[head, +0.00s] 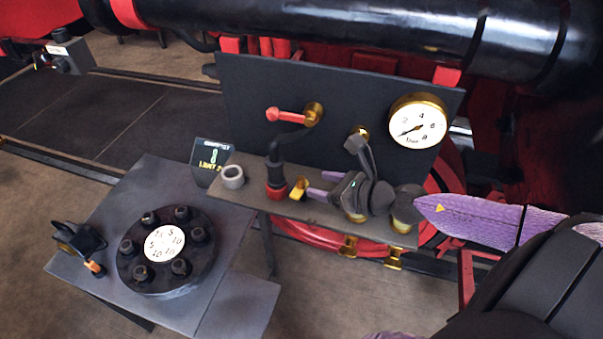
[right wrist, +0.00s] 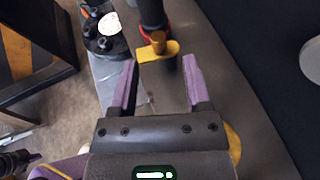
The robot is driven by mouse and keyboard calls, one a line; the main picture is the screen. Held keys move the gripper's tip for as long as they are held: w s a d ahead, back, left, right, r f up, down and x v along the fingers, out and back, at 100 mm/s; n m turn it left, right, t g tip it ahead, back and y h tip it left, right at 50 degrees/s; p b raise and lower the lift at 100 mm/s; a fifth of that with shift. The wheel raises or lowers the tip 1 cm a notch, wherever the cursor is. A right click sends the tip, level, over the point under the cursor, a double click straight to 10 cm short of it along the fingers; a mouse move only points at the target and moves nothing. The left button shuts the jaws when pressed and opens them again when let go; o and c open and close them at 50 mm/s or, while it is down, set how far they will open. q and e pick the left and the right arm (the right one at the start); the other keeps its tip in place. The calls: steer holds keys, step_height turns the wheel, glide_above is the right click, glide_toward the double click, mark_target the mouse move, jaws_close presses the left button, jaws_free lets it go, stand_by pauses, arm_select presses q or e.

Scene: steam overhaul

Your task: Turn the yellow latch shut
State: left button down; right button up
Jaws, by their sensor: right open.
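The yellow latch (head: 298,187) sticks out from the red collar (head: 276,191) at the foot of a black pipe on the narrow grey shelf. In the right wrist view the yellow latch (right wrist: 156,52) lies straight ahead, at or just beyond the fingertips, roughly centred between them. My right gripper (head: 315,184) is open and empty, its two purple fingers pointing left at the latch. In the right wrist view the gripper (right wrist: 160,61) shows a clear gap around the latch; I cannot tell whether either finger touches it. My left gripper is not in view.
A dark upright panel (head: 240,104) behind the shelf carries a red-handled valve (head: 288,115) and a round gauge (head: 418,121). A grey ring (head: 232,177) stands on the shelf's left end. A bolted black flange (head: 145,274) sits on the lower grey table (head: 243,300).

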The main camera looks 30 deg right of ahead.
mark_target(304, 181)
steer(key=x, duration=0.6)
steer(key=shift+p, duration=0.35)
jaws_close()
steer(key=shift+r, duration=0.1)
